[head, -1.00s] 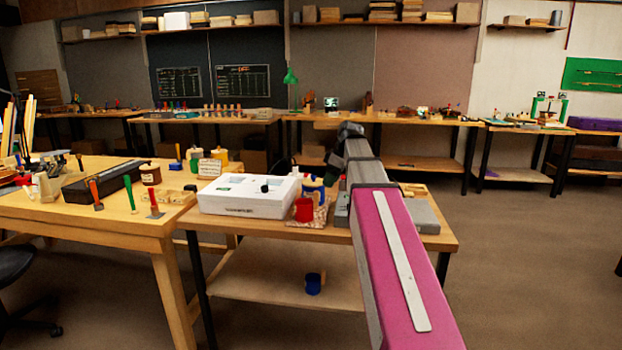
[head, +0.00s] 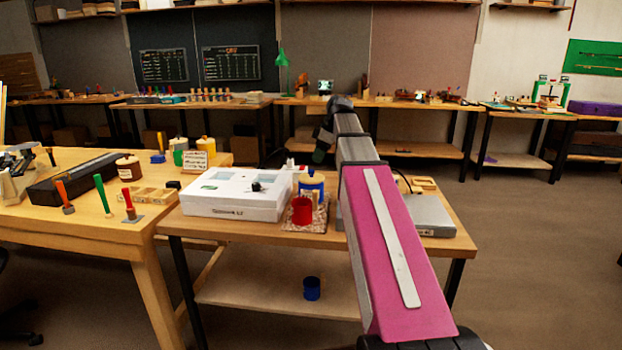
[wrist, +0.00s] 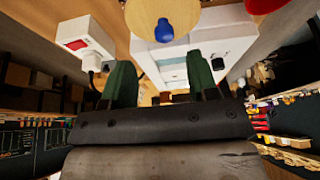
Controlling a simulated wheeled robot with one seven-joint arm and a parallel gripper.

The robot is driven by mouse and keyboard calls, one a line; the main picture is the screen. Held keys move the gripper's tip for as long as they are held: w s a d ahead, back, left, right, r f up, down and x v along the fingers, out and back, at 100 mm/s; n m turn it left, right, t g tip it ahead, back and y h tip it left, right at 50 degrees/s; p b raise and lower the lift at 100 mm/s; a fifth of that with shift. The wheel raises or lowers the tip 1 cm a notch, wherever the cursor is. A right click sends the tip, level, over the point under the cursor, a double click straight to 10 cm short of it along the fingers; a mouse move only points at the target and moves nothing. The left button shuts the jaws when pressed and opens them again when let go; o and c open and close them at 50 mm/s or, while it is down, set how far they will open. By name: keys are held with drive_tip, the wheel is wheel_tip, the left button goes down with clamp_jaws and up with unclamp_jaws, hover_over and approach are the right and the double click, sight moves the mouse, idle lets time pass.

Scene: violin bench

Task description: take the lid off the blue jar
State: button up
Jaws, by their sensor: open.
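The blue jar (head: 312,187) stands on the middle bench, right of a white case and just behind a red cup. A round wooden lid (wrist: 150,50) with a blue knob (wrist: 164,31) shows at the top of the wrist view; it appears to be the blue jar's lid, with the jar body hidden beneath it. My gripper (head: 320,152) is above and behind the jar in the head view. Its two green fingers (wrist: 160,72) are apart with nothing between them. The lid lies beyond the fingertips, and I see no contact.
The white case (head: 235,194) is left of the jar and the red cup (head: 302,210) is in front. A grey flat case (head: 432,214) lies to the right, past my arm. A blue cup (head: 312,288) stands on the lower shelf. Tools and jars fill the left bench.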

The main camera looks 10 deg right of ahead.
sight(311, 170)
drive_tip(key=shift+s+x, duration=0.15)
drive_tip(key=shift+x, duration=1.4)
drive_tip(key=shift+s+x, duration=0.1)
drive_tip(key=shift+x, duration=1.4)
drive_tip(key=shift+c, duration=0.3)
clamp_jaws()
